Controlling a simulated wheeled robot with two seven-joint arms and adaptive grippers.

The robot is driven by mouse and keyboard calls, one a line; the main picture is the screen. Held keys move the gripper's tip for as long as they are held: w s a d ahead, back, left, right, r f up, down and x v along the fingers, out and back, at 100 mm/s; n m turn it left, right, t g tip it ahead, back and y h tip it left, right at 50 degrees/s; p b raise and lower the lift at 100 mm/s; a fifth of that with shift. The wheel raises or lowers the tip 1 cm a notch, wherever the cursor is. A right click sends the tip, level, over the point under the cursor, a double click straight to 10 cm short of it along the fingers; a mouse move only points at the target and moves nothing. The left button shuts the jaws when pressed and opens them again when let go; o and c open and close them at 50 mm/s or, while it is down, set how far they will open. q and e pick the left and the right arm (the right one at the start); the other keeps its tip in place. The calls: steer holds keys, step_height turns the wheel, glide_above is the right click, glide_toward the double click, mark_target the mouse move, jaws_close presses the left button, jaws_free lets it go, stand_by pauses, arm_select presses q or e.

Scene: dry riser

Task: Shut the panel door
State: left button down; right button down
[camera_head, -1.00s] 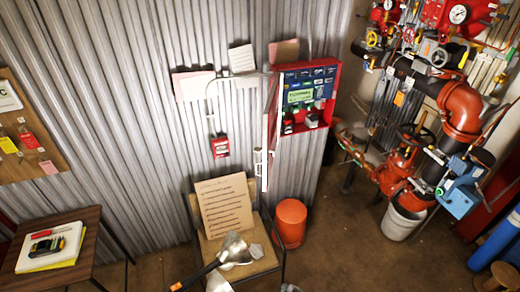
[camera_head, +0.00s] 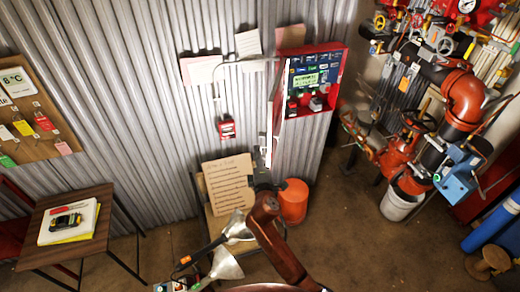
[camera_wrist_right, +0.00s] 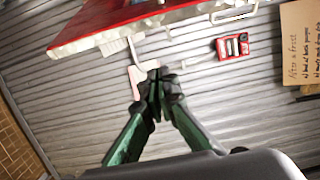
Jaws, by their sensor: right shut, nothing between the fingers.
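The red wall panel (camera_head: 340,76) hangs on the corrugated wall, its front uncovered, with rows of labels and small items inside. Its door (camera_head: 275,105) stands open, seen almost edge-on at the panel's left side, with a pale handle low on it. My right gripper (camera_head: 264,178) is just below the door's lower end; whether they touch cannot be told. In the right wrist view its green-and-black fingers (camera_wrist_right: 157,85) are shut and empty. A red, pale-edged panel part (camera_wrist_right: 130,22) is above them. My left gripper is not in view.
An orange bucket (camera_head: 293,202) and a chair with a written board (camera_head: 228,185) stand below the panel. Lamp heads (camera_head: 238,227) are near my right arm. Red pipework and valves (camera_head: 462,98) fill the right. A small red box (camera_head: 227,128) hangs left of the door.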

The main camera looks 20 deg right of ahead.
steer(key=w+d+p, duration=0.2)
steer(key=w+d, duration=0.2)
steer(key=w, duration=0.2)
steer(key=shift+d, duration=0.4)
steer(key=shift+w+f, duration=0.1)
steer(key=shift+w, duration=0.05)
